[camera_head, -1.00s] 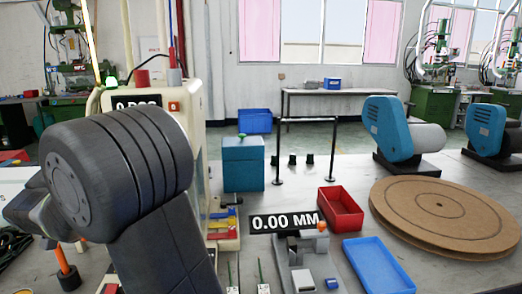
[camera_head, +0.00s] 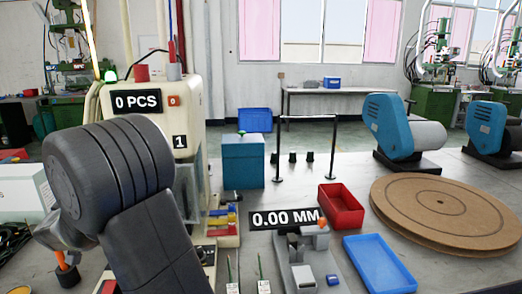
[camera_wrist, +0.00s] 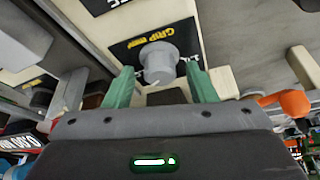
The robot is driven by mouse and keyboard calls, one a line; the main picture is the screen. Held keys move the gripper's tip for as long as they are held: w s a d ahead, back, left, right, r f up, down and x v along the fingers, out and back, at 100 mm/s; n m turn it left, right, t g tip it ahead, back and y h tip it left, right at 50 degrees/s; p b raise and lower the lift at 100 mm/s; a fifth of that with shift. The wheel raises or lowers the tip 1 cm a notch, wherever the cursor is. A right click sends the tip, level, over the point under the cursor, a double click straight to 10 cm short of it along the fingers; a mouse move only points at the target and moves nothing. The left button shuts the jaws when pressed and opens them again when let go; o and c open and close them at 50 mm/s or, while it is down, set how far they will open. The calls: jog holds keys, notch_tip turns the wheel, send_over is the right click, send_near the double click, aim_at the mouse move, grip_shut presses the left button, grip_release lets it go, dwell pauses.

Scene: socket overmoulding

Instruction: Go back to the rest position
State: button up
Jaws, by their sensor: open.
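In the wrist view my gripper (camera_wrist: 161,88) shows two green fingers standing well apart. A grey round knob-like part (camera_wrist: 159,63) shows between and beyond them, in front of a black plate marked GRIP (camera_wrist: 140,47). I cannot tell how far the fingers are from it, and I see nothing clamped. In the head view my dark arm fills the lower left and the fingers cannot be made out. The cream moulding machine (camera_head: 186,100) stands behind the arm, with a 0 PCS display (camera_head: 137,102).
A red bin (camera_head: 341,207), a blue tray (camera_head: 379,264) and a round brown board (camera_head: 440,212) lie on the bench to the right. A gauge with a 0.00 MM display (camera_head: 285,219) stands front centre. An orange-handled tool (camera_head: 61,259) is at the left.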

jog(key=shift+s+d+r+n+y+p, duration=0.1)
jog(key=shift+r+n+y+p, duration=0.35)
jog(key=shift+n, duration=0.55)
jog(key=n+y+p, duration=0.1)
jog(key=n+p, duration=0.2)
jog(key=p, duration=0.1)
jog(key=shift+n, duration=0.4)
jog(key=n+y+p, duration=0.1)
jog(key=n+p, duration=0.2)
jog(key=p, duration=0.2)
jog(key=n+g+y+p, duration=0.1)
jog(key=n+p, duration=0.1)
jog(key=p, duration=0.3)
jog(key=shift+d+n, duration=0.2)
jog(key=shift+n, duration=0.2)
jog(key=shift+g+p, duration=0.3)
jog(key=shift+p, duration=0.1)
jog(key=shift+v, duration=1.95)
jog(key=shift+d, duration=0.1)
jog(key=shift+r, duration=0.1)
